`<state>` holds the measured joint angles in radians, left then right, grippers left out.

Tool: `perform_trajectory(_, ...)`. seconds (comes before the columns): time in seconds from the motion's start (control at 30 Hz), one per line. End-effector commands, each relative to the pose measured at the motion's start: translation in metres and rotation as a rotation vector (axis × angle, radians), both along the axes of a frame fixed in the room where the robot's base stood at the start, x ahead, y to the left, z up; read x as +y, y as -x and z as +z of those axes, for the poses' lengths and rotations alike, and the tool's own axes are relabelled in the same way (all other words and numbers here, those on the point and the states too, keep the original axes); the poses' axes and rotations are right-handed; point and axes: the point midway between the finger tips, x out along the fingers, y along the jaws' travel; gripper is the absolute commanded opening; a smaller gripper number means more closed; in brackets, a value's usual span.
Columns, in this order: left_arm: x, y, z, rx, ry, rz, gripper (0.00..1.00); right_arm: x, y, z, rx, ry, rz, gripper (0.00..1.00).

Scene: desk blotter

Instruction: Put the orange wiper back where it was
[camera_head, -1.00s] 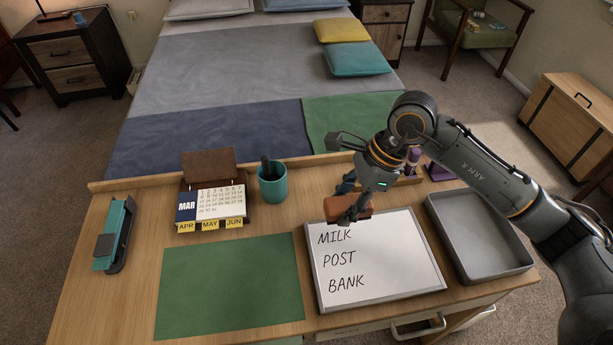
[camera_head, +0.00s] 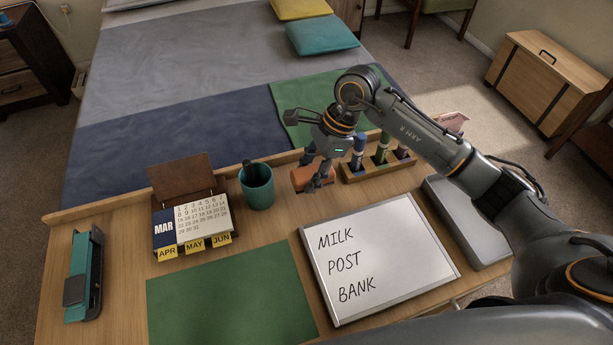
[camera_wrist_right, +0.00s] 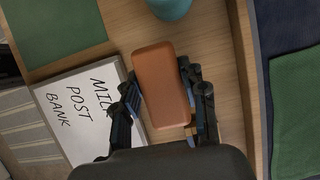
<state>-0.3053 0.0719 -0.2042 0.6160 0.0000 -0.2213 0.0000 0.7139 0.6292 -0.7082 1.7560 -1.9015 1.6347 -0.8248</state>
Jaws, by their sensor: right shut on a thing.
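The orange wiper (camera_head: 314,181) is an orange-brown block with rounded corners. My right gripper (camera_head: 318,171) is shut on it. In the right wrist view the wiper (camera_wrist_right: 160,84) lies lengthwise between the two dark fingers. It is over the bare strip of desk behind the whiteboard (camera_head: 400,238), between the teal cup and the marker holder. I cannot tell whether its underside touches the desk. The whiteboard reads MILK, POST, BANK. My left gripper is not in view.
The teal cup (camera_head: 257,186) stands left of the wiper, and the wooden marker holder (camera_head: 378,167) stands to its right. A calendar (camera_head: 193,218), a teal stapler (camera_head: 83,277), a green mat (camera_head: 230,298) and a grey tray (camera_head: 468,220) are also on the desk. A raised lip edges the back.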

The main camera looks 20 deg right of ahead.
Motion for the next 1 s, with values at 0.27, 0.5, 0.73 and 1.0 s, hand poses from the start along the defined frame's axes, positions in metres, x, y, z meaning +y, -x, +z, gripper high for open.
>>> perform_trajectory(0.27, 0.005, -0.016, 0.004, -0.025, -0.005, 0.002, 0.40, -0.001, -0.022, -0.024, -0.003, -0.001, -0.001, 0.13)
perform_trajectory(0.5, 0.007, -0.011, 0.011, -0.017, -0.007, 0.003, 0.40, 0.000, -0.025, -0.049, 0.003, -0.003, -0.001, 0.13)
perform_trajectory(0.73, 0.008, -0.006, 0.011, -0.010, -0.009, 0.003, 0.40, -0.001, -0.027, -0.061, -0.004, 0.000, 0.001, 0.13)
perform_trajectory(1.0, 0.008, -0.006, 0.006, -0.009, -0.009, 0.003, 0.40, -0.001, -0.026, -0.065, -0.003, 0.000, 0.000, 0.46)
